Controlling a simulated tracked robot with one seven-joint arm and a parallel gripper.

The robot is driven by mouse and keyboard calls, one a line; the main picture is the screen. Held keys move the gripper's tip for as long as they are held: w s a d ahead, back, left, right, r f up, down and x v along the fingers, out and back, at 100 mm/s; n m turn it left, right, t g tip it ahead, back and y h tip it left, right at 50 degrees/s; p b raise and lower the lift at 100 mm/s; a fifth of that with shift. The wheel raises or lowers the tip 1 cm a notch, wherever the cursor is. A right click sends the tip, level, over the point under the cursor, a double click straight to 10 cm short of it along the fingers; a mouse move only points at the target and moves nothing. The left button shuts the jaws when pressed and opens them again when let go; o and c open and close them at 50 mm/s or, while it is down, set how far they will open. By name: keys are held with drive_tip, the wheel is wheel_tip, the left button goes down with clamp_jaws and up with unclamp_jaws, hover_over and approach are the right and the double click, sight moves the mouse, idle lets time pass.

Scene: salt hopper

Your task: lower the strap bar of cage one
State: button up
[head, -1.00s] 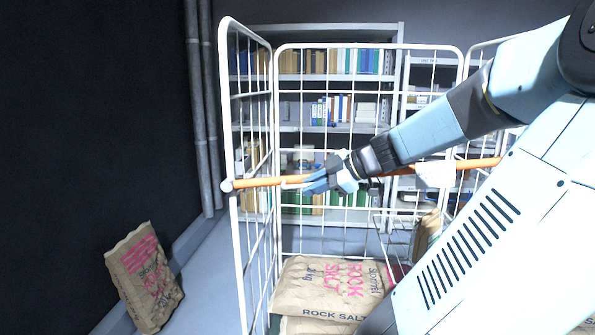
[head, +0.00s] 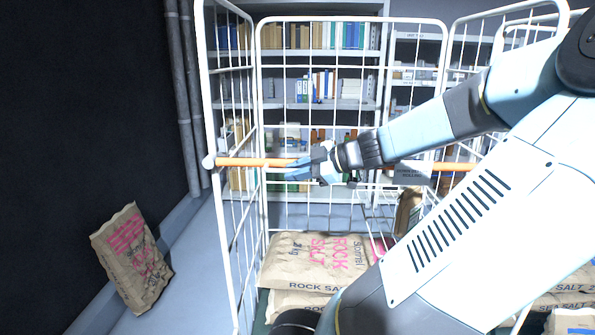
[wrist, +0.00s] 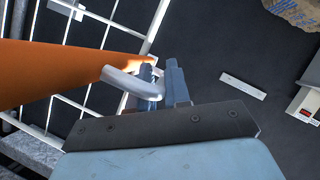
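The orange strap bar (head: 245,162) runs across the front of the white mesh cage (head: 228,200), nearly level. Its left end meets a pale round cap on the left front post; my arm hides part of its middle. My gripper (head: 308,169) is at the bar, left of the middle in the head view. In the wrist view the bar (wrist: 50,78) comes in from the left, and a grey bent handle (wrist: 133,84) sticks out from it. My gripper's fingers (wrist: 162,80) are close together around this handle and appear shut on it. The cage's number cannot be read.
Rock salt sacks (head: 310,262) lie in the cage. Another sack (head: 132,258) leans by the dark wall at left. Shelves with books and binders (head: 320,60) stand behind. A grey lettered plate (head: 412,173) shows near the bar. More sacks (head: 570,290) lie at lower right.

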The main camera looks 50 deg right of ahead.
drive_tip(key=shift+o, duration=0.5)
drive_tip(key=shift+s+f, duration=0.1)
drive_tip(key=shift+f, duration=0.2)
drive_tip(key=shift+s+d+r, duration=0.1)
drive_tip(key=shift+s+r, duration=0.05)
drive_tip(key=v, duration=1.3)
drive_tip(key=shift+s, duration=0.15)
drive_tip(key=shift+r, duration=0.15)
